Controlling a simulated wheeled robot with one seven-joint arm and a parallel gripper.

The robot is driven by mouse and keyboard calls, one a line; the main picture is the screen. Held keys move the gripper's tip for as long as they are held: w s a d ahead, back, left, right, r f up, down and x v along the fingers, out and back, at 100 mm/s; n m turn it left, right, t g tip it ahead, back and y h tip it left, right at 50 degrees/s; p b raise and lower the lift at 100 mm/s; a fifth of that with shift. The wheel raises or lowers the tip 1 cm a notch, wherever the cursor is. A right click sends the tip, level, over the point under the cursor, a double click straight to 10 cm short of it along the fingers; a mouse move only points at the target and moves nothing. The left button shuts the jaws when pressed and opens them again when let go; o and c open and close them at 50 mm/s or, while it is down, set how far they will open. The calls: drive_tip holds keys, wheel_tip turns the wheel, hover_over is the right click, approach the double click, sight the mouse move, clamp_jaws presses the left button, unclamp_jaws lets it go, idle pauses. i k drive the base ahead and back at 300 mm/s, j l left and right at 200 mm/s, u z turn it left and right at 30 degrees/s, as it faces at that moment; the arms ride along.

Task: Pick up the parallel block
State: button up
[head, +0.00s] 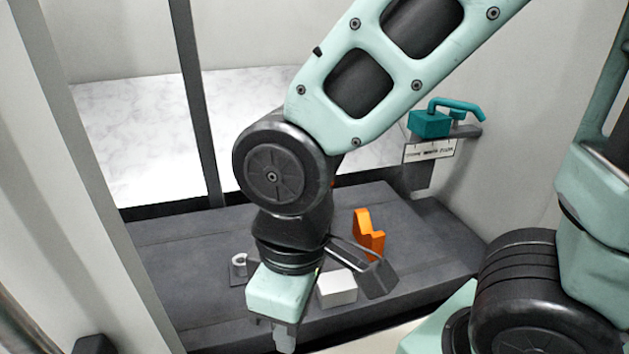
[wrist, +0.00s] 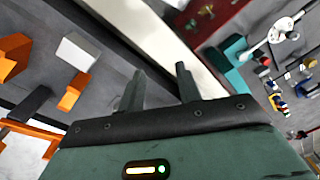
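A plain white rectangular block, which looks like the parallel block (head: 337,289), lies on the dark grey bench near its front edge in the head view. It also shows at the upper left of the wrist view (wrist: 76,52). My gripper (head: 284,338) points down to the left of the block and apart from it, out over the front edge of the bench. In the wrist view my gripper (wrist: 160,72) has its two fingers spread with nothing between them. Part of the block's right side is close behind a dark part of my wrist in the head view.
An upright orange stepped piece (head: 368,238) stands behind the block. A small metal ring-shaped part (head: 240,262) sits to the left. A teal clamp-like tool (head: 430,123) rests on a labelled wall shelf at right. The left of the bench (head: 180,275) is clear.

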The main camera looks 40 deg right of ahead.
sight(337, 288)
drive_tip(key=k+l+u, duration=0.15)
drive_tip(key=u, duration=0.2)
drive_tip(key=k+l+u, duration=0.1)
drive_tip(key=u, duration=0.25)
drive_tip(key=k+u, duration=0.2)
drive_tip(key=u, duration=0.15)
drive_tip(key=l, duration=0.1)
